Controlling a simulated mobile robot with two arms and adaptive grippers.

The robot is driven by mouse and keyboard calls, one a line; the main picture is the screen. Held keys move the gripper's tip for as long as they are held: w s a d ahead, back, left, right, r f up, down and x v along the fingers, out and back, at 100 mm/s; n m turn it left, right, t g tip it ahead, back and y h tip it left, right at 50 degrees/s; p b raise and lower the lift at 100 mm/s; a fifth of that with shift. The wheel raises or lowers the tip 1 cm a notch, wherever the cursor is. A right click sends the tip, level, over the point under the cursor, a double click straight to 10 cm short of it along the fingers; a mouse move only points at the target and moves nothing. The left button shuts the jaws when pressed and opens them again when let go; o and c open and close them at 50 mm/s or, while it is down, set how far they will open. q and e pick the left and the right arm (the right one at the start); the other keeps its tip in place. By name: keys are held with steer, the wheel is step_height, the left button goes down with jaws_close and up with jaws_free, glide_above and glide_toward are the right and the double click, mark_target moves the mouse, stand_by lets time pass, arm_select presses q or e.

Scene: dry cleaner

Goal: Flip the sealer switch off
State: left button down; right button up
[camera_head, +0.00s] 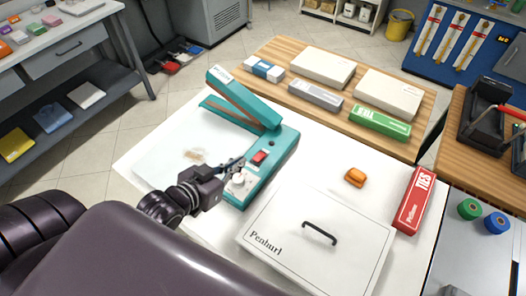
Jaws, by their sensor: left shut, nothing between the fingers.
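The teal sealer (276,159) stands on the white table with its long arm (240,101) raised toward the back left. A red switch (260,157) sits on top of its base. A pale knob (238,181) is on the base nearer to me. My left gripper (238,163) is shut and empty, its fingertips over the sealer's base just left of the red switch. I cannot tell whether they touch the switch, nor which way it is tipped. My right gripper is not in view.
A white lidded box (290,245) with a black handle stands right of the sealer. An orange item (355,177) and a red box (414,200) lie farther right on the table (325,166). A wooden table (398,140) with several boxes adjoins behind.

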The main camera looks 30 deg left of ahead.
mark_target(259, 157)
arm_select(q)
steer(key=shift+s, duration=0.2)
steer(key=p+x, duration=0.2)
steer(key=x, duration=0.7)
steer(key=shift+w+r, duration=0.1)
steer(key=shift+r, duration=0.05)
step_height(259, 157, down, 3)
steer(key=shift+f, duration=0.1)
steer(key=shift+s+f+p, duration=0.25)
steer(key=shift+f+p, duration=0.1)
steer(key=shift+f, duration=0.2)
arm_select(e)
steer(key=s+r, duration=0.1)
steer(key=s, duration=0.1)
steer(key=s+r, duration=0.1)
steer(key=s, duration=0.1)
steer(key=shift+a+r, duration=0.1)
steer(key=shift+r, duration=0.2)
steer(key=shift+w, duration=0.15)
